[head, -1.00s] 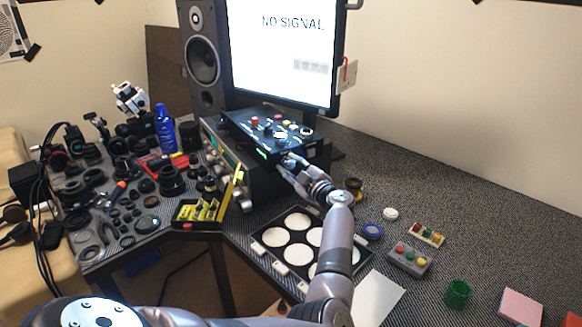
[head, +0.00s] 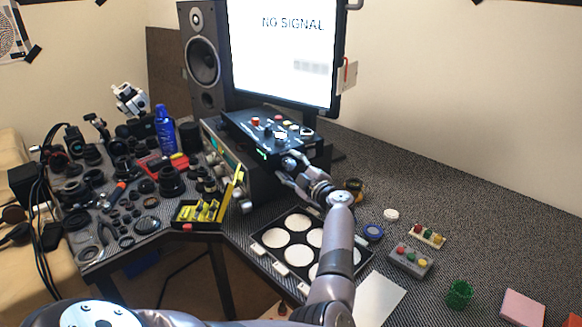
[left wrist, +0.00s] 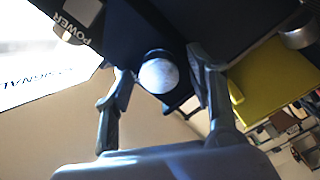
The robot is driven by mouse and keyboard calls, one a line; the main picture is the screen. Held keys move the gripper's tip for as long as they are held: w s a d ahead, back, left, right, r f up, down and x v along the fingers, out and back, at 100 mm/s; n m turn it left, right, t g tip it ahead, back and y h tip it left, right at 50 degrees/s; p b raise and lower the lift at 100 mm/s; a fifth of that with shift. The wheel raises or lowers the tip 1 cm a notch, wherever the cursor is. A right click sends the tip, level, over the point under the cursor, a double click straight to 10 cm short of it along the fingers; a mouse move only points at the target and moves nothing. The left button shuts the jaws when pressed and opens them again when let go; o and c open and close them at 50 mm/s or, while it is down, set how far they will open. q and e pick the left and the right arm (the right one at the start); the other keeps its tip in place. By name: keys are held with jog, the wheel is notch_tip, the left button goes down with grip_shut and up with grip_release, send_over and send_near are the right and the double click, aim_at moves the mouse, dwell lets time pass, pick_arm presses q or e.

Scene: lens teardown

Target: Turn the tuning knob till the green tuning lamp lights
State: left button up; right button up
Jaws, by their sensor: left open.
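A black control box (head: 240,128) with coloured buttons on top stands below the monitor. A round knob (head: 288,162) sticks out of its front; in the left wrist view the knob (left wrist: 158,75) shows a pale, rounded face. My left gripper (head: 289,172) is open in front of it. In the left wrist view, the fingers of my left gripper (left wrist: 160,92) stand apart on either side of the knob, with gaps showing. A small green light (head: 262,153) glows on the box's front; I cannot tell whether it is the tuning lamp. My right gripper is not in view.
The monitor (head: 280,50) reads "NO SIGNAL". A yellow-lined tool box (head: 202,212) stands open left of my arm, and a black tray with white discs (head: 262,250) lies beside it. A button box (head: 410,262) lies right. Table at the right back is mostly clear.

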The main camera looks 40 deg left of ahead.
pick_arm(q)
notch_tip(320, 180, up, 10)
dwell(0.5)
